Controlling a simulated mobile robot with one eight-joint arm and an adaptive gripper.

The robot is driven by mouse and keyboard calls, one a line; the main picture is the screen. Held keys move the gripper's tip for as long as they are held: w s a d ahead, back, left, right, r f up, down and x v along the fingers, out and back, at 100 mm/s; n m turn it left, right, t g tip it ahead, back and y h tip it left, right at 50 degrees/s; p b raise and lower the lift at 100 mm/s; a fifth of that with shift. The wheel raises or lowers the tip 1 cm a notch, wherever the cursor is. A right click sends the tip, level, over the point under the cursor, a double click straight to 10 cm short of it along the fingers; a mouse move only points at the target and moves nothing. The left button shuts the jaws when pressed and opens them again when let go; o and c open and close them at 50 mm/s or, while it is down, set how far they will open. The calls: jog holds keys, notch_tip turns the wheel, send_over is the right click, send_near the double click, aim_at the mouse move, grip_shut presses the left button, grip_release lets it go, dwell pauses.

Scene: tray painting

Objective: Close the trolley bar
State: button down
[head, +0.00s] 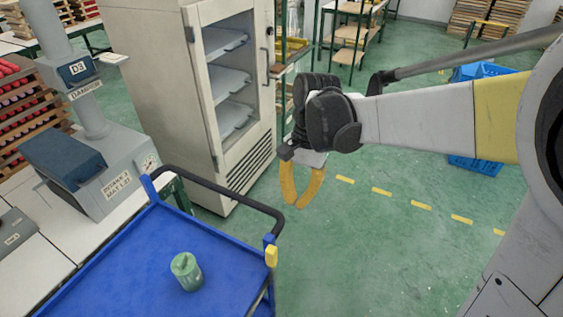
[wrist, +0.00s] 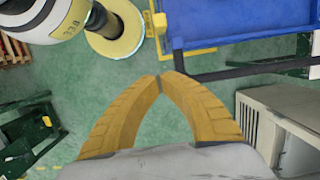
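The blue trolley (head: 140,262) stands at the lower left of the head view, with a black bar (head: 225,188) curving out from its far end. A yellow piece (head: 271,256) sits at its right corner. In the wrist view the trolley (wrist: 235,18) is at the top, with the black bar (wrist: 245,69) and a thin yellow bar (wrist: 190,50) along its edge. I cannot tell whether either bar is latched. My gripper (head: 299,206) hangs beyond the trolley's right corner, its yellow fingertips (wrist: 160,77) together and empty, apart from both bars.
A green can (head: 187,271) stands on the trolley. A grey cabinet (head: 170,95) with shelves stands behind it, close to the black bar. A bench with a grey machine (head: 105,175) is at left. Blue crates (head: 480,72) lie behind my arm.

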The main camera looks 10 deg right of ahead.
jog(key=s+a+f+b, duration=0.4)
jog(key=f+b, duration=0.1)
jog(key=f, duration=0.4)
jog(key=shift+s+f, duration=0.35)
jog(key=s+a+p, duration=0.2)
jog(key=s+a, duration=1.4)
jog(key=s, duration=0.4)
jog(key=shift+s, duration=0.2)
